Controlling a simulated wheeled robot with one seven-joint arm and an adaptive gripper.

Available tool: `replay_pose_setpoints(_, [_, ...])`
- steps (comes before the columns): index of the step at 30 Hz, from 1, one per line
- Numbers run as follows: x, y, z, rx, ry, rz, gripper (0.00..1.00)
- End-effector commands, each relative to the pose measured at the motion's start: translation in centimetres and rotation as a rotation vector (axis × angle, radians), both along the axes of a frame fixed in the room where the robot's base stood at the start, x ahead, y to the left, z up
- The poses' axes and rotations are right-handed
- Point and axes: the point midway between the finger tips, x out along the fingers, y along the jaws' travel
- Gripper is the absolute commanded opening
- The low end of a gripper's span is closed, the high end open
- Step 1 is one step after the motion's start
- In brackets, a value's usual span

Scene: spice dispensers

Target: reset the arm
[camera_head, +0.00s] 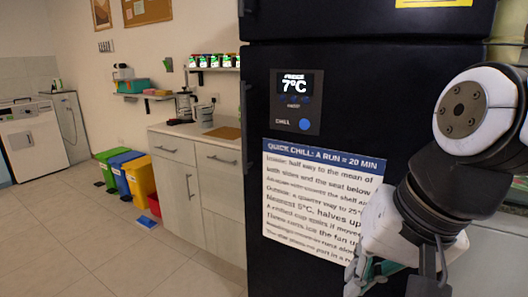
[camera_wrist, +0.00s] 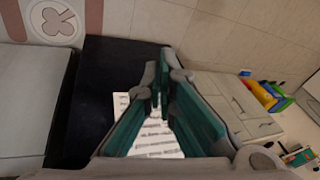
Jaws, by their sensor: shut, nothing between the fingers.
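My arm shows at the right of the head view, bent in front of the black fridge (camera_head: 385,90). My gripper (camera_head: 362,278) hangs low at its end, by the lower right corner of the paper notice (camera_head: 310,200), and is partly cut off by the frame's bottom. In the wrist view my gripper (camera_wrist: 163,85) has its green-padded fingers drawn together at the tips, with nothing between them. The notice (camera_wrist: 155,140) shows behind the fingers there, and the fridge's dark body (camera_wrist: 95,90) lies to the left.
A counter with drawers (camera_head: 195,185) stands left of the fridge. Green, blue and yellow bins (camera_head: 138,180) stand beside it. A shelf with several spice dispensers (camera_head: 212,62) is above. A washing machine (camera_head: 30,140) is at far left. The tiled floor (camera_head: 90,235) on the left is clear.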

Motion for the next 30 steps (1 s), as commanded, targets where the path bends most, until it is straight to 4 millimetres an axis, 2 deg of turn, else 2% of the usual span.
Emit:
replay_pose_setpoints(1, [-2.1, -1.3, -0.6, -0.044, 0.022, 0.036, 0.00])
replay_pose_setpoints(3, [-4.7, -2.8, -1.4, -0.100, 0.058, 0.085, 0.00])
replay_pose_setpoints(11, [-12.9, -7.4, -4.0, -0.253, 0.196, 0.233, 0.00])
replay_pose_setpoints(23, [-12.2, -7.3, 2.8, -0.263, 0.111, 0.233, 0.00])
replay_pose_setpoints(30, [-12.1, -7.2, 9.0, -0.272, 0.026, 0.227, 0.00])
